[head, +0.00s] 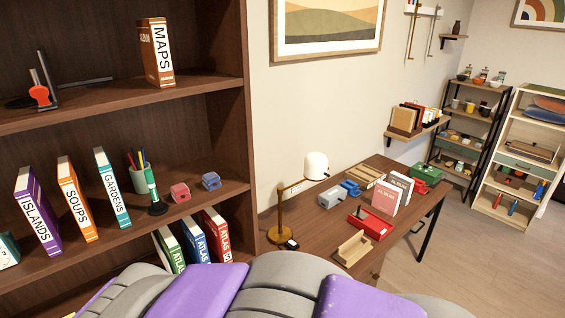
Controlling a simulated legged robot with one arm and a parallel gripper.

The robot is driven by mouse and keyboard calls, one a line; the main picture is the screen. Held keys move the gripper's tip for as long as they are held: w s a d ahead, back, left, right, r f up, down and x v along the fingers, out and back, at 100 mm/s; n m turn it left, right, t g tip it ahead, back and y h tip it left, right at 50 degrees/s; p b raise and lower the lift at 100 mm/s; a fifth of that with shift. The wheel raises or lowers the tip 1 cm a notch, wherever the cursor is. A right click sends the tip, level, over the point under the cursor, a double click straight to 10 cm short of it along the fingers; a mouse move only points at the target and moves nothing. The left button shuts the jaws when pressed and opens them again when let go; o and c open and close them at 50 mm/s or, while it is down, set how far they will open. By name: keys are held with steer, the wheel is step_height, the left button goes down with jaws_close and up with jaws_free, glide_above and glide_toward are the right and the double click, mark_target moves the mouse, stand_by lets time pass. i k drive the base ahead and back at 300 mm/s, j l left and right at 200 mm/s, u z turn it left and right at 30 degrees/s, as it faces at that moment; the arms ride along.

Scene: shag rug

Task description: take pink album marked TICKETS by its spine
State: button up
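A pink album (385,199) stands on the desk. White lettering that looks like "ALBUM" shows on its visible face, and I cannot make out the word TICKETS on it. A second album (402,184) with a pale face stands close behind it to the right. The lower edge of the pink album is close to a red box-like object in the view, and I cannot tell whether they touch. My gripper is not in view. Grey and purple parts of my own body fill the bottom of the picture.
The brown desk (318,232) also carries a brass lamp (284,208), a red tray (371,222), a wooden holder (352,249) and a green box (427,174). A tall dark bookcase (228,150) with several books stands at left. Open floor (465,255) lies right of the desk.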

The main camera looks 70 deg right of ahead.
mark_target(386, 199)
steer(key=z, duration=3.1)
steer(key=i+l+u, duration=0.2)
steer(key=u, duration=0.25)
steer(key=i+l+u, duration=0.15)
steer(key=l+u, duration=0.25)
steer(key=i+l+u, duration=0.1)
steer(key=l+u, duration=0.15)
steer(key=u, duration=0.2)
steer(key=l+u, duration=0.6)
steer(key=l, duration=1.95)
